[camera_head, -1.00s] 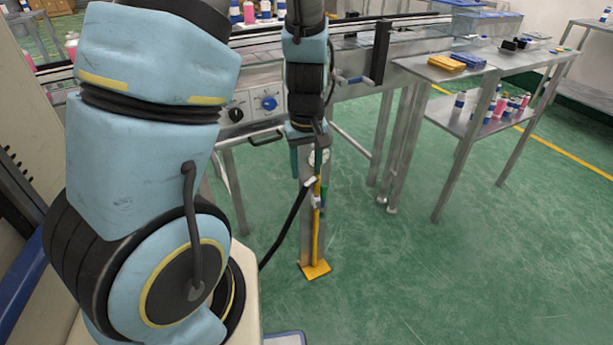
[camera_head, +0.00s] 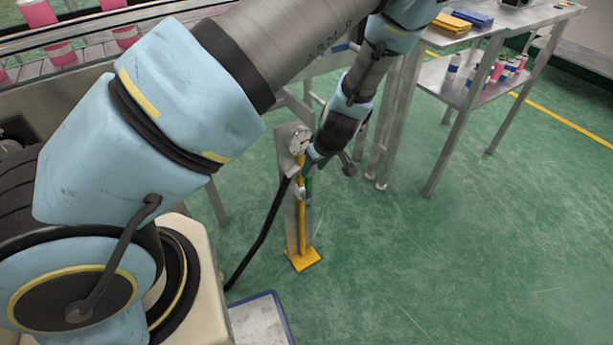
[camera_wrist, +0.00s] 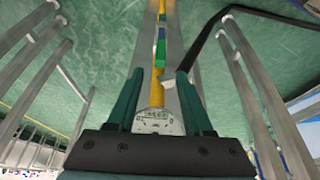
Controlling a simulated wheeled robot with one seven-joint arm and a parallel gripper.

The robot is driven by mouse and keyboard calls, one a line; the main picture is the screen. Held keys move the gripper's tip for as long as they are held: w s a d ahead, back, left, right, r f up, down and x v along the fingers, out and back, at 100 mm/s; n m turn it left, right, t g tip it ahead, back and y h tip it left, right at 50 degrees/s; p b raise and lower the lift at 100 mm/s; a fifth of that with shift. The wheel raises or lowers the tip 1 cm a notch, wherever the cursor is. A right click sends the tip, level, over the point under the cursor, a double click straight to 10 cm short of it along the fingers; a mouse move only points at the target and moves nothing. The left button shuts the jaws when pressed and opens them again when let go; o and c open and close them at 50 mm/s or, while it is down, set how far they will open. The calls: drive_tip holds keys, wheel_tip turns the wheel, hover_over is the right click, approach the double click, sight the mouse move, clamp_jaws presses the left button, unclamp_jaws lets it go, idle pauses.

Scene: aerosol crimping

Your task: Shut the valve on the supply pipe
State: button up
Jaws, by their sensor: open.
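The yellow supply pipe (camera_head: 302,225) runs down the front of an upright grey metal post. My gripper (camera_head: 311,163) is beside the upper post, just above the valve. In the wrist view its two teal fingers (camera_wrist: 160,74) are apart with nothing held. Contact with the pipe cannot be told.
A round gauge (camera_head: 299,140) tops the pipe, close to my fingers. A black hose (camera_head: 262,235) drops from the valve area to the lower left. Steel table legs (camera_head: 388,140) stand behind to the right. The green floor right of the post is clear. A blue-rimmed tray (camera_head: 262,318) lies in front.

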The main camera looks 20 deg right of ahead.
sight(309, 177)
drive_tip(key=x, duration=0.7)
drive_tip(key=shift+f, duration=0.2)
drive_tip(key=shift+c, duration=0.2)
clamp_jaws()
idle(1.0)
